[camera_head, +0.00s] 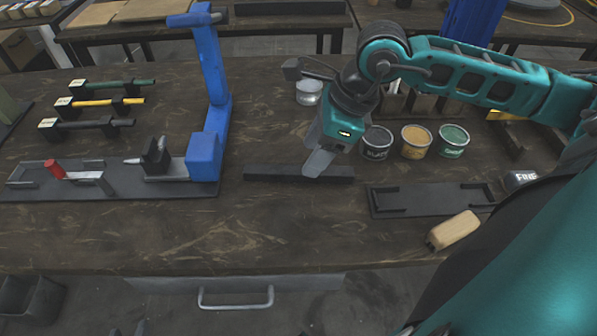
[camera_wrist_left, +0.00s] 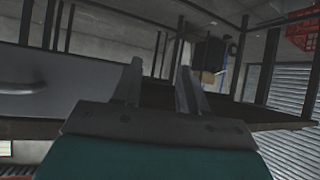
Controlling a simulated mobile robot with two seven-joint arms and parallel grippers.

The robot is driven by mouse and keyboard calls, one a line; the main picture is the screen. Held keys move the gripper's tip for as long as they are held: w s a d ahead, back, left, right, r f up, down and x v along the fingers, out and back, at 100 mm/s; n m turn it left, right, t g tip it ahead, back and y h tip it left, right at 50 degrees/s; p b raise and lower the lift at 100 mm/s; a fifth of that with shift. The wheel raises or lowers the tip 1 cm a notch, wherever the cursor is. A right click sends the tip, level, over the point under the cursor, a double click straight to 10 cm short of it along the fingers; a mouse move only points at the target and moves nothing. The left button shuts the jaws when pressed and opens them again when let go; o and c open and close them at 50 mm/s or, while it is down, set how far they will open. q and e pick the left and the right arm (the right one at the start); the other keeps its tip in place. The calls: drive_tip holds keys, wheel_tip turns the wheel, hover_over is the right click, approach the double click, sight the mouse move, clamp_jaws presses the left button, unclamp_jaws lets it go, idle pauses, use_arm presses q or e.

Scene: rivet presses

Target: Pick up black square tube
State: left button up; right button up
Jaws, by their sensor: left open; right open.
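The black square tube (camera_head: 268,172) lies flat across the workbench near the middle in the head view. My right gripper (camera_head: 316,172) points down over the tube, right of its middle, and its fingers cover part of it. It is open; I cannot tell whether its fingers touch the tube. My left gripper (camera_head: 128,329) shows only its fingertips at the bottom edge of the head view, below the bench front. In the left wrist view the left gripper (camera_wrist_left: 158,85) is open and empty.
A blue press (camera_head: 205,155) stands left of the tube. Several handled tools (camera_head: 95,102) lie further left. Black, yellow and green cans (camera_head: 415,142) stand to the right, behind a black fixture plate (camera_head: 425,200) and a wooden block (camera_head: 453,231). The bench front is mostly clear.

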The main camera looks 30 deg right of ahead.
sight(297, 169)
drive_tip(key=shift+w+x, duration=0.15)
drive_tip(key=shift+x, duration=1.2)
drive_tip(key=shift+w+x, duration=0.1)
drive_tip(key=shift+x, duration=1.25)
drive_tip(key=shift+a+r, duration=0.1)
drive_tip(key=shift+a, duration=0.1)
drive_tip(key=shift+c, duration=0.2)
clamp_jaws()
